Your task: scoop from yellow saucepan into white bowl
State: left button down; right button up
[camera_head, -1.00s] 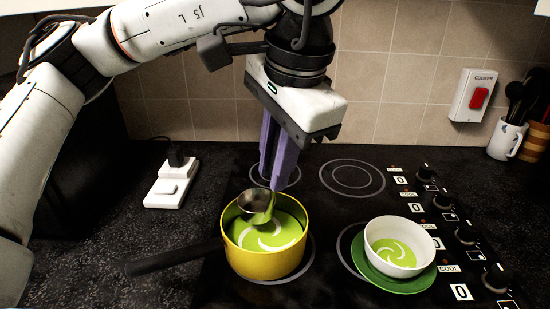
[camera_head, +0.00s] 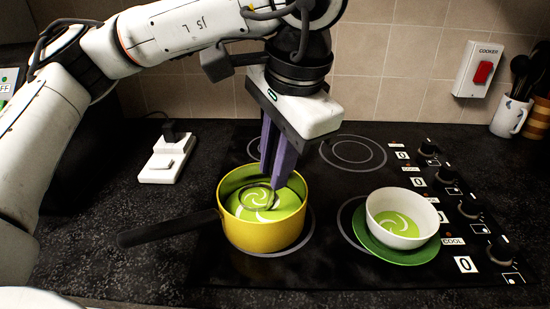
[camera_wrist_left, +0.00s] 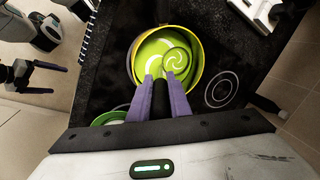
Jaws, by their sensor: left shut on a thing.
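The yellow saucepan (camera_head: 262,237) stands on the hob with green soup in it, its dark handle to the left. My left gripper (camera_head: 272,184) is above the saucepan, shut on a ladle (camera_head: 258,198) whose handle is mostly hidden by the purple fingers. The ladle's bowl is down in the soup and has green soup with a pale swirl in it; it also shows in the wrist view (camera_wrist_left: 176,60). The white bowl (camera_head: 405,242) stands to the right on a green plate (camera_head: 385,256), with some green soup inside. My right gripper (camera_wrist_left: 45,78) shows at the wrist view's left, its fingers apart, empty.
A white socket block (camera_head: 168,160) with a plug lies left of the hob. Control knobs (camera_head: 468,208) line the hob's right side. A utensil mug (camera_head: 510,117) stands at the back right. The tiled wall is behind; the rear rings are clear.

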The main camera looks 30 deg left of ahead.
aim_at(273, 142)
pick_arm(q)
jog(key=shift+s+a+r+p, duration=0.1)
jog(key=shift+r+p, duration=0.5)
jog(key=shift+p, duration=0.25)
jog(key=shift+r+p, duration=0.3)
jog(key=shift+p, duration=0.05)
jog(key=shift+s+r+p, duration=0.1)
jog(key=shift+r+p, duration=0.6)
notch_tip(273, 142, up, 3)
jog(key=p, duration=0.3)
jog(key=shift+r, duration=0.15)
jog(key=shift+r+p, duration=0.65)
jog(key=shift+r, duration=2)
